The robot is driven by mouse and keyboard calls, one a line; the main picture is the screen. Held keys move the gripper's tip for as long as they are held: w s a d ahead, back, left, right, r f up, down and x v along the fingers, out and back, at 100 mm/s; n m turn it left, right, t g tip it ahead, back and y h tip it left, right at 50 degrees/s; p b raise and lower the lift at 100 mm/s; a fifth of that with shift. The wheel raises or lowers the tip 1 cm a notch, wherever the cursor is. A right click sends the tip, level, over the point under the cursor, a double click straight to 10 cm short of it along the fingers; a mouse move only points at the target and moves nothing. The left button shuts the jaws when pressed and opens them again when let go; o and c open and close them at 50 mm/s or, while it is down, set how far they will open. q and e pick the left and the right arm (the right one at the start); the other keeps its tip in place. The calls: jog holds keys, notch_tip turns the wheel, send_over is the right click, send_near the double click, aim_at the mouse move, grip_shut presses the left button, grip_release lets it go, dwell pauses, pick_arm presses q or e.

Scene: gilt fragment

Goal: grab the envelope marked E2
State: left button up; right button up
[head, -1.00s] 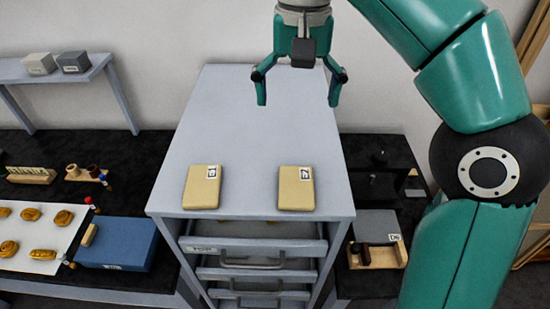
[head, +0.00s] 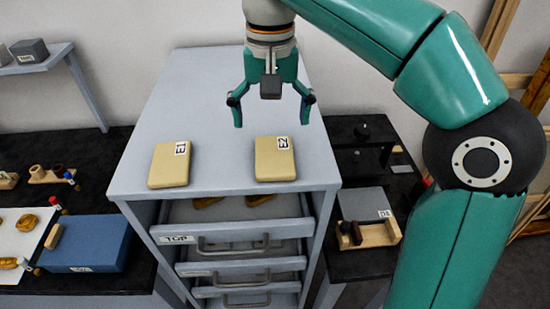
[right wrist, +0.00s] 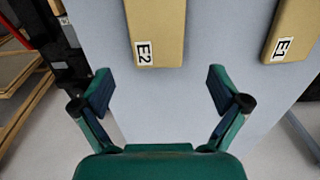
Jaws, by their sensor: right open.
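The envelope marked E2 (head: 275,159) is a tan, flat, thick packet lying on top of the grey drawer cabinet (head: 215,100), near its front right. Its label also shows in the right wrist view, where the envelope E2 (right wrist: 157,25) lies ahead of the fingers. A like envelope marked E1 (head: 169,165) lies to its left. My right gripper (head: 271,122) is open and empty, its green fingers spread just behind E2 in the head view. In the right wrist view the gripper (right wrist: 160,88) is apart from E2, with E2 between the finger lines. My left gripper is not in view.
The cabinet's top drawer (head: 235,234) is partly open, with gold pieces inside. A blue box (head: 85,243) stands on the dark bench at left. A grey box marked D6 (head: 365,203) and a wooden holder stand at right. The cabinet top behind the envelopes is clear.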

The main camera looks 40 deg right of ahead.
aim_at(274, 147)
jog(key=f, duration=0.2)
jog(key=s+f, duration=0.1)
jog(key=f, duration=0.1)
jog(key=shift+b, duration=0.4)
jog(key=shift+w+f, duration=0.1)
jog(key=shift+f, duration=0.35)
jog(key=c, duration=1)
